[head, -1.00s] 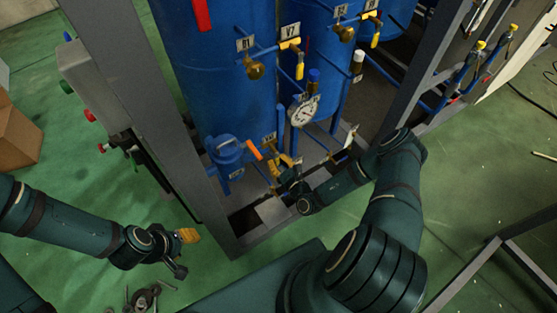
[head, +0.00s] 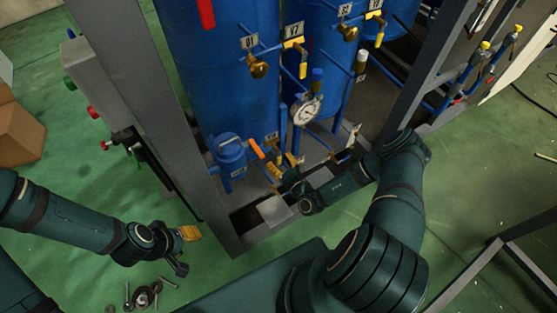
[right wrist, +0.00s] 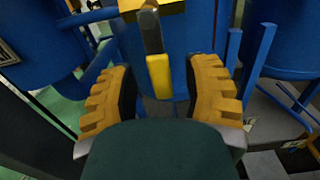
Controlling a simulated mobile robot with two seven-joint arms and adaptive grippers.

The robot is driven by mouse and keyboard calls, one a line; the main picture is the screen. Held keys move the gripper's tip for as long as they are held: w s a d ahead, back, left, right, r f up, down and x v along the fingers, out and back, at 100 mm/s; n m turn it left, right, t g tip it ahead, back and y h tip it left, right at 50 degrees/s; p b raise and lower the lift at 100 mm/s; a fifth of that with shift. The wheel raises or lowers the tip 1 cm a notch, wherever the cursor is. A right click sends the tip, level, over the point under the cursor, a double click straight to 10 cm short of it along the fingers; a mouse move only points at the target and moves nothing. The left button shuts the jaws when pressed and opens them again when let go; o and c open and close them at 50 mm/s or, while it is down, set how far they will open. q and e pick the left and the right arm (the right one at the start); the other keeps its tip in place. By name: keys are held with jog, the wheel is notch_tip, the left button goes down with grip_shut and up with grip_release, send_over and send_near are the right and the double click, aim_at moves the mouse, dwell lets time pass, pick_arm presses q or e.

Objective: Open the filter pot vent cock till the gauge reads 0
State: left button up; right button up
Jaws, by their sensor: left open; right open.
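The filter pot (head: 230,153) is the small blue vessel low at the front of the frame. An orange handle (head: 257,148) sits beside it. The round white gauge (head: 307,109) is above and right of the pot; its reading is too small to make out. My right gripper (head: 283,166) is low beside the pot, open. In the right wrist view, a lever with a yellow grip (right wrist: 159,76) stands between its open fingers (right wrist: 160,92), with visible gaps either side. I cannot tell whether it is the vent cock. My left gripper (head: 184,250) is open and empty, left of the frame.
Blue tanks (head: 220,70) with yellow-handled valves stand behind. A grey frame post (head: 150,120) rises between my left gripper and the pot. Loose metal parts (head: 145,296) lie on the green floor at lower left, and a cardboard box (head: 18,130) stands at far left.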

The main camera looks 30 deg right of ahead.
jog(key=s, duration=1.1)
jog(key=shift+s+d, duration=0.3)
jog(key=shift+d, duration=0.15)
